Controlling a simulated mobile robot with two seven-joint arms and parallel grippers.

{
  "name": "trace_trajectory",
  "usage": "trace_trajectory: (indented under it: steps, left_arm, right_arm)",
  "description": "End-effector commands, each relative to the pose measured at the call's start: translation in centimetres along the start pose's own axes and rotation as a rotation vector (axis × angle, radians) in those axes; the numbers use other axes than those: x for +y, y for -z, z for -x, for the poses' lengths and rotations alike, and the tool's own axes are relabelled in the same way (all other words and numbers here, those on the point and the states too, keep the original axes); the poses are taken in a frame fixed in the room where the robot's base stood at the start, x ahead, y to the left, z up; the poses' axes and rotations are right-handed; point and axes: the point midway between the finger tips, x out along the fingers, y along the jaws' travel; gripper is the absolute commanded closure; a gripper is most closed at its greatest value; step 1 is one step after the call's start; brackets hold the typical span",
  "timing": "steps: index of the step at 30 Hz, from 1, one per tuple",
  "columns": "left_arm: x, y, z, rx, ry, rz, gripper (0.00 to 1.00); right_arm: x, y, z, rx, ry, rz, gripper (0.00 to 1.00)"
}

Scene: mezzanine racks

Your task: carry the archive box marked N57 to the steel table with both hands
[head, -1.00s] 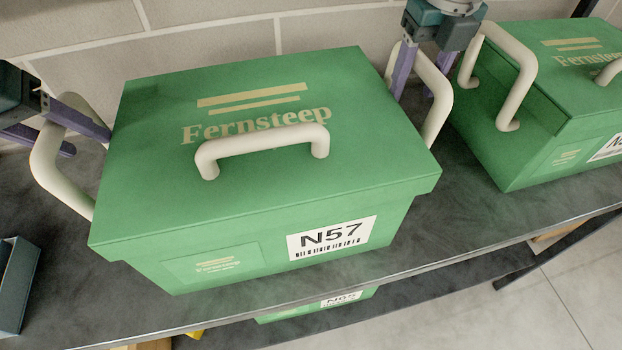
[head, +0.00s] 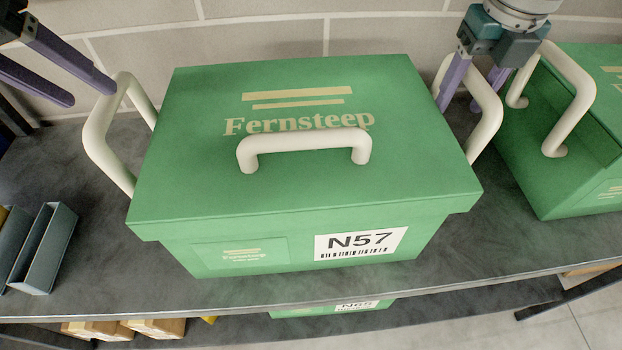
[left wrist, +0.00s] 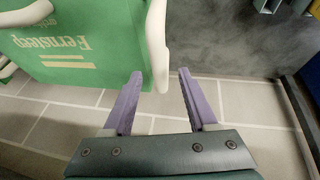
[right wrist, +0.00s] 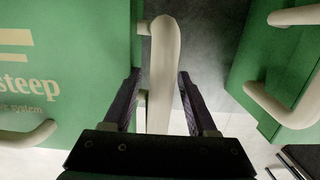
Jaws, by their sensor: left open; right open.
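The green archive box marked N57 (head: 300,190) sits on the dark shelf, with a pale handle on each side and one on the lid. My left gripper (head: 92,97) is open and empty, up and to the left of the left side handle (head: 95,140). My right gripper (head: 458,108) is open at the right side handle (head: 490,115). In the right wrist view this handle (right wrist: 162,75) runs between the open fingers, with gaps showing.
A second green box (head: 560,165) stands close on the right. Grey-blue bins (head: 45,248) stand at the left on the shelf. A block wall (head: 300,35) rises behind. Below are a box marked N65 (head: 330,308) and several cartons (head: 150,328).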

Motion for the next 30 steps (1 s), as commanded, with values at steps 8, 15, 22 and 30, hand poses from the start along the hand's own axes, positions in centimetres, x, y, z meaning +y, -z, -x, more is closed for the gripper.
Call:
trace_trajectory:
  steps: [8,15,22,30]
  left_arm:
    - [0.0,0.0,0.1,0.0,0.0,0.0,0.42]
    - [0.0,0.0,0.0,0.0,0.0,0.0,0.42]
    - [0.0,0.0,0.0,0.0,0.0,0.0,0.42]
    - [0.0,0.0,0.0,0.0,0.0,0.0,0.42]
  right_arm:
    - [-0.1,-0.3,1.4,-0.005,-0.002,0.0,0.42]
    - [-0.1,-0.1,4.0,-0.003,0.0,0.002,0.42]
    - [0.0,0.0,6.7,-0.002,0.0,0.001,0.42]
    - [0.0,0.1,7.4,0.001,0.001,0.0,0.42]
